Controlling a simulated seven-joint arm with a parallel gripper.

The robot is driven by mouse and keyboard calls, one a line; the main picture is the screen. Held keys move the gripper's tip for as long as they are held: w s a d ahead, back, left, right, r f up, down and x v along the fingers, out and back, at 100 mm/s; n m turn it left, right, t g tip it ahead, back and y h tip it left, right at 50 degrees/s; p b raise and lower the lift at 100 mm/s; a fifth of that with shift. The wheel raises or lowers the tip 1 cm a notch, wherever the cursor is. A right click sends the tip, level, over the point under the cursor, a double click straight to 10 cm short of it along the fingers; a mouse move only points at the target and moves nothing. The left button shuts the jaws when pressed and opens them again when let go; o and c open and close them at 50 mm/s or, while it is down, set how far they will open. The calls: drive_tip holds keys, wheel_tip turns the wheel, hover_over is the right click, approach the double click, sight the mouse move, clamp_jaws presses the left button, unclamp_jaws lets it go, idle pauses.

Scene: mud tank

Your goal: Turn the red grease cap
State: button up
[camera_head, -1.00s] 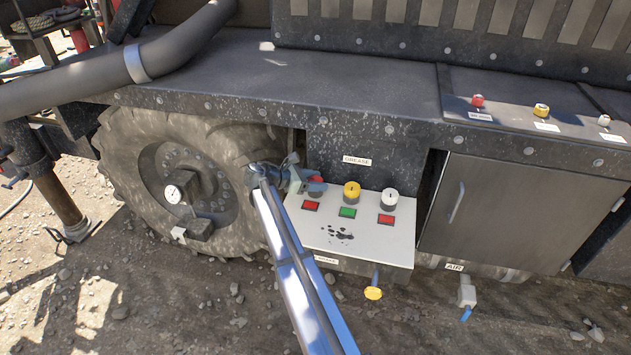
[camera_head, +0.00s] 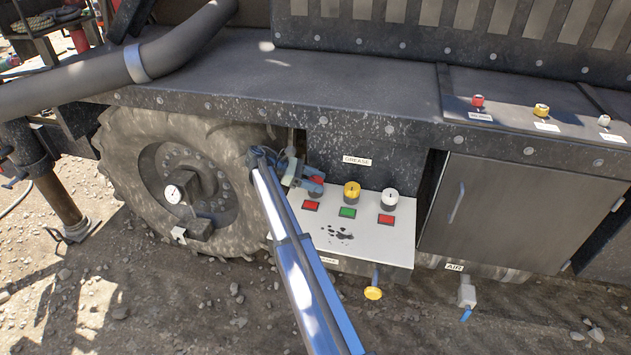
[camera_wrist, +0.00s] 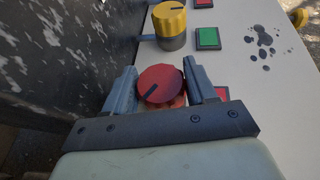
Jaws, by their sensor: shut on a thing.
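The red grease cap (camera_wrist: 160,84) sits on the white grease panel (camera_wrist: 262,90), with a dark mark line across its top pointing to the lower left in the wrist view. My gripper (camera_wrist: 161,88) is shut on the cap, one finger on each side. In the head view, my gripper (camera_head: 308,180) is at the panel's left end, and the red cap (camera_head: 317,181) is partly hidden by the fingers. A red square indicator (camera_head: 311,206) lies in front of the cap.
A yellow cap (camera_head: 352,189) with a green indicator (camera_head: 347,212) and a white cap (camera_head: 389,199) with a red indicator (camera_head: 386,220) stand to the right. A large tyre (camera_head: 120,165) is close on the left. A dark wall rises behind the panel.

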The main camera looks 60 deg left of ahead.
drive_tip(key=o, duration=1)
drive_tip(key=shift+c, duration=0.2)
drive_tip(key=shift+v, duration=3.75)
